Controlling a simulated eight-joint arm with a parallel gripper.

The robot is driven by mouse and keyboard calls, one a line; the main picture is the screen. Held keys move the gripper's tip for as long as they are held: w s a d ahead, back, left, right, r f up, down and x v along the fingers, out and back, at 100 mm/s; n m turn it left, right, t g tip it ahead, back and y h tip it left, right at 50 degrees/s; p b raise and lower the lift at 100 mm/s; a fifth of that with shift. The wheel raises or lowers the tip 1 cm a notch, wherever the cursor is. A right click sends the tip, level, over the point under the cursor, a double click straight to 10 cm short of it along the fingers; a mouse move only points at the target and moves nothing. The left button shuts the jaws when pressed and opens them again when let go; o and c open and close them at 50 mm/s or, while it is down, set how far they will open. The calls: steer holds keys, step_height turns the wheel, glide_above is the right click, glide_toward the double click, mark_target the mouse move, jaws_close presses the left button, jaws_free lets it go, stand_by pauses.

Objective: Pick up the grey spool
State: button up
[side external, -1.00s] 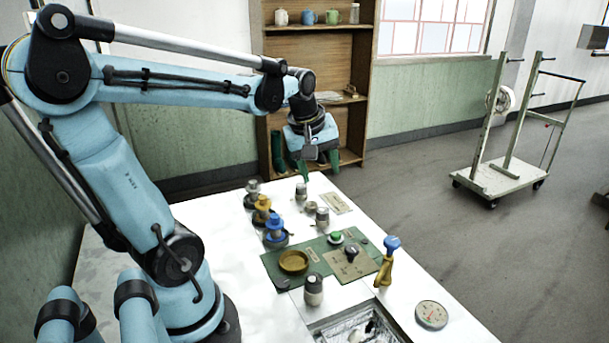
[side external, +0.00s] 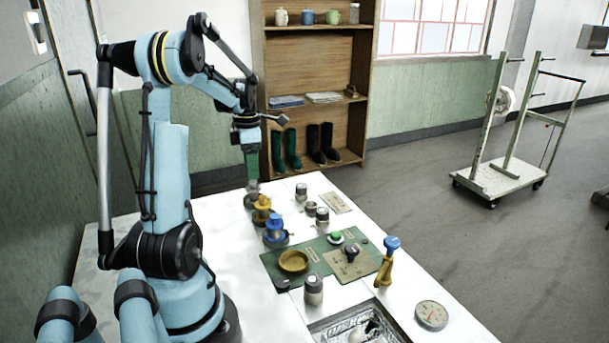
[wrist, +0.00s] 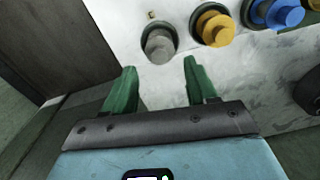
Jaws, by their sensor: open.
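The grey spool (wrist: 159,45) stands on the white table, at the end of a row with the yellow spool (wrist: 214,27) and the blue spool (wrist: 275,12). In the side view the grey spool (side external: 252,198) is partly covered by my gripper (side external: 251,178). My gripper (wrist: 157,72) has green fingers, apart and empty in the wrist view. The grey spool lies just beyond the fingertips, between their lines and a little nearer the middle. In the side view the fingers point down at it from above. I cannot tell whether they touch it.
The yellow spool (side external: 262,211) and blue spool (side external: 275,230) stand close by. Several grey-topped jars, one of them here (side external: 301,192), stand to the right. A green mat (side external: 273,265) with a brown dish (side external: 293,261) lies nearer. The table edge is close behind the grey spool.

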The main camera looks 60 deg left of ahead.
mark_target(252, 181)
steer(key=shift+f, duration=3.85)
steer(key=c, duration=0.8)
steer(key=shift+r, duration=0.15)
